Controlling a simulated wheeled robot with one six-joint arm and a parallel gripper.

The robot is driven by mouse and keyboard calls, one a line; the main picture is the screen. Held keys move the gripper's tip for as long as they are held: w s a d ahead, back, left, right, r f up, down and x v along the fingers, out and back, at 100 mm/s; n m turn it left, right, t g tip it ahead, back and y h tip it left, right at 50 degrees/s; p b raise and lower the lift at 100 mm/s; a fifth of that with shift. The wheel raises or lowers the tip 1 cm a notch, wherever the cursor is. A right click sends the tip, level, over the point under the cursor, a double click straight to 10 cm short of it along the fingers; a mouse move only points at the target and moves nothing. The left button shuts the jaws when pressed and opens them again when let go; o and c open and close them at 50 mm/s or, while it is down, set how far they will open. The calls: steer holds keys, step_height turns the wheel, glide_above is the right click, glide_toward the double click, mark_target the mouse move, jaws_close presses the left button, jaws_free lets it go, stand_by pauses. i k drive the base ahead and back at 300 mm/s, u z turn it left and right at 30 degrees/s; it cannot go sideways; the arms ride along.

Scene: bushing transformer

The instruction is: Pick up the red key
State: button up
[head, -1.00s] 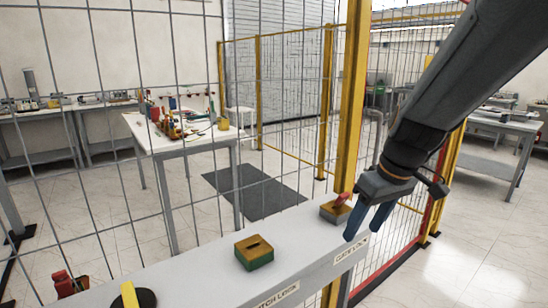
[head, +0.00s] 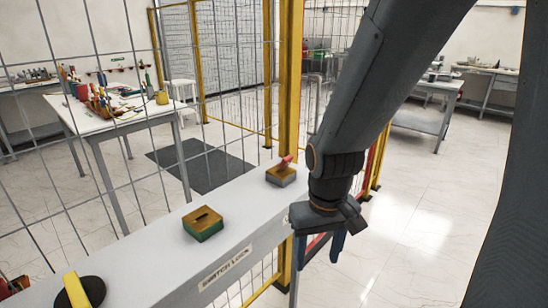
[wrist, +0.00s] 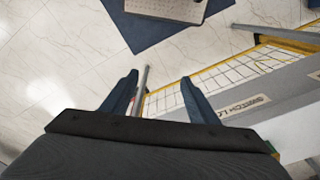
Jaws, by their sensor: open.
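The red key (head: 285,161) stands in the top of a small grey and brown lock box (head: 281,176) at the far end of the white ledge in the head view. My gripper (head: 320,258) points down, to the right of this box and lower in the picture, beyond the ledge's front face. Its two blue fingers are apart with nothing between them. The wrist view shows the open fingers (wrist: 158,80) too, over the floor and the fence. The red key does not show in the wrist view.
A green and brown box with a slot (head: 203,224) sits on the white ledge (head: 150,249), above a "SWITCH LOCK" label. A yellow-handled black switch (head: 79,291) is nearer. A yellow post (head: 289,90) and mesh fence stand behind the ledge. Open floor lies to the right.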

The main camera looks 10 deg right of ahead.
mark_target(285, 162)
steer(key=k, duration=1.3)
steer(key=z, duration=0.6)
steer(key=i, duration=1.9)
steer(key=u, duration=0.65)
